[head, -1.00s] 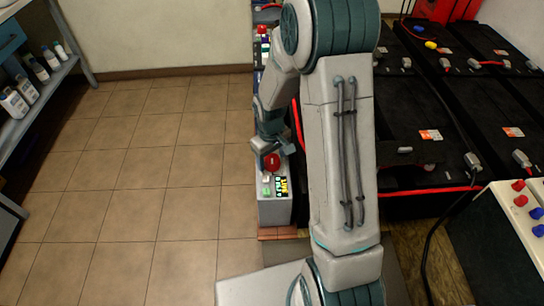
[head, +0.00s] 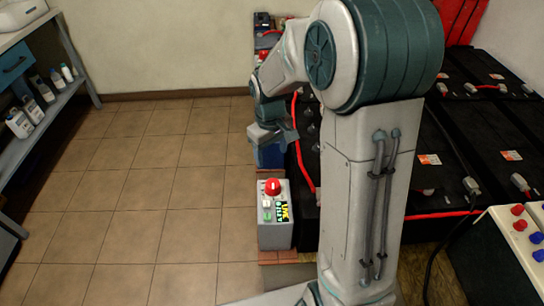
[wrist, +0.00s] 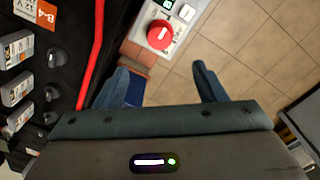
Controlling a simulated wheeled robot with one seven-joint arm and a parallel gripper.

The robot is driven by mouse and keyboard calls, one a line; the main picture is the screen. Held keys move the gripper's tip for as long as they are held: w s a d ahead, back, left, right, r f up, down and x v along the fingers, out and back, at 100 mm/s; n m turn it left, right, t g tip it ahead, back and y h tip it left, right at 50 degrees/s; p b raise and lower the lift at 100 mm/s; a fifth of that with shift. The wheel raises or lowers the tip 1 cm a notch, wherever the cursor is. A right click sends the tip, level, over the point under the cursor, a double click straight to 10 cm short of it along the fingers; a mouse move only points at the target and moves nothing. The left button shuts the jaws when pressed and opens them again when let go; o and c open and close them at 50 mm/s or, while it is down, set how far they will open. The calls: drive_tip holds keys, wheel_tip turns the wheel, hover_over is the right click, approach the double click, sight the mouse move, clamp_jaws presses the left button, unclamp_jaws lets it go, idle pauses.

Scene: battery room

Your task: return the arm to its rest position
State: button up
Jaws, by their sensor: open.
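My arm rises in the middle right of the head view and bends over at the top to the left. My gripper (head: 272,137) hangs from it, above and behind a grey control box (head: 275,228) with a red knob (head: 273,186). In the wrist view my gripper (wrist: 165,84) shows two blue fingers spread apart with nothing between them. The red knob (wrist: 160,34) lies beyond the fingertips there, apart from them. My arm hides part of the batteries behind it.
Black batteries (head: 450,120) with red cables fill the right. A panel with red and blue knobs (head: 520,232) stands at the right edge. A shelf with bottles (head: 55,85) is at the left. The tiled floor (head: 150,200) between is clear.

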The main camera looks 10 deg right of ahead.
idle(0.4)
drive_tip(key=s+r+m+t+p, duration=0.2)
drive_tip(key=s+r+m+p, duration=0.2)
drive_tip(key=s+r, duration=1.3)
drive_tip(key=shift+s+d+m+t+p, duration=0.35)
drive_tip(key=shift+s+p, duration=0.4)
drive_tip(key=shift+p, duration=1.1)
